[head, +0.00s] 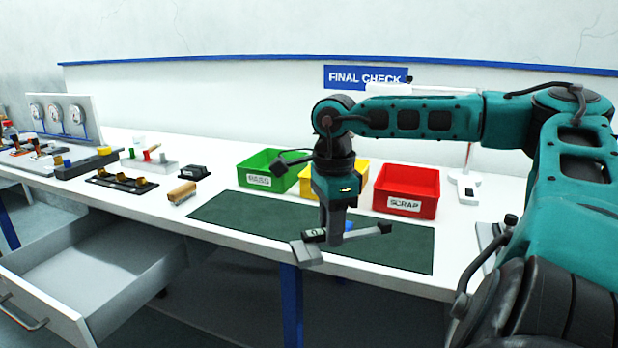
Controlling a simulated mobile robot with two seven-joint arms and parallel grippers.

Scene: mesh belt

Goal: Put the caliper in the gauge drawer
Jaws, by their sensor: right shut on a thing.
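My right gripper (335,222) points down above the front part of the green mat and is shut on the caliper (310,248). The caliper is grey with a small display and a dark bar reaching to the right. It is held roughly level, near the bench's front edge; its exact height above the mat is hard to tell. The gauge drawer (110,258) is pulled open below the bench top at the lower left. It is white with a grey handle, and the part of its inside that shows looks empty. My left gripper is not in view.
Green (268,172), yellow (318,183) and red (405,190) bins stand behind the dark green mat (240,210).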

